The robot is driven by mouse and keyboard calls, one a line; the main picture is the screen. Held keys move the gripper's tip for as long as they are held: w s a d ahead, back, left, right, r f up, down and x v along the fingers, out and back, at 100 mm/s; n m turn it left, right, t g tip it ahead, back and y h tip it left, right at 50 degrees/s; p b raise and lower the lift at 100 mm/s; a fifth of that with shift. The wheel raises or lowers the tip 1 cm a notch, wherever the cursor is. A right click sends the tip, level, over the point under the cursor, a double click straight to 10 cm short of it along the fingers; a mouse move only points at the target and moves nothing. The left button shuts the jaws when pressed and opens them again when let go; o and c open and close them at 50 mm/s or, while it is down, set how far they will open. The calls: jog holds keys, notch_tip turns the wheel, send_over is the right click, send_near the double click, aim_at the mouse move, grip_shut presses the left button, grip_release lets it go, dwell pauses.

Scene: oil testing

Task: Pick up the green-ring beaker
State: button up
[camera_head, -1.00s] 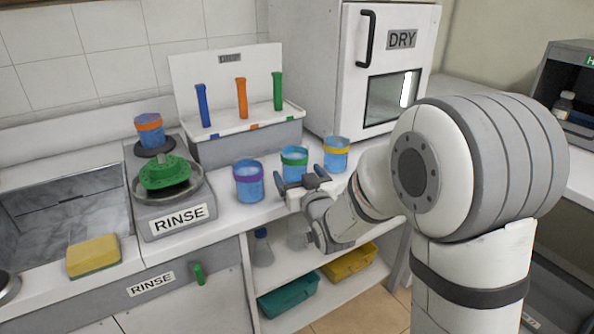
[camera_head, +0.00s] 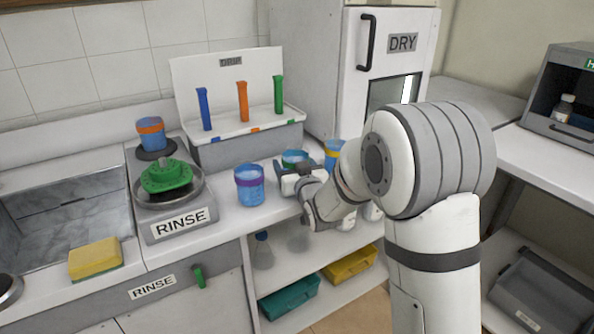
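The green-ring beaker (camera_head: 294,156) stands on the white counter in front of the drip rack, in the head view. Its blue top and part of its green band show; its lower part is hidden behind my gripper. My gripper (camera_head: 293,169) is right in front of this beaker, at about the height of its middle. The fingers look spread to either side of the beaker, but their tips are partly hidden. I cannot tell whether they touch it or are closed on it.
A purple-ring beaker (camera_head: 249,185) stands close on the left. A yellow-ring beaker (camera_head: 333,152) stands on the right, partly behind my arm. The drip rack (camera_head: 250,148) is behind. An orange-ring beaker (camera_head: 151,133) stands near the rinse station (camera_head: 180,221).

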jog(key=c, duration=0.8)
jog(key=shift+r, duration=0.1)
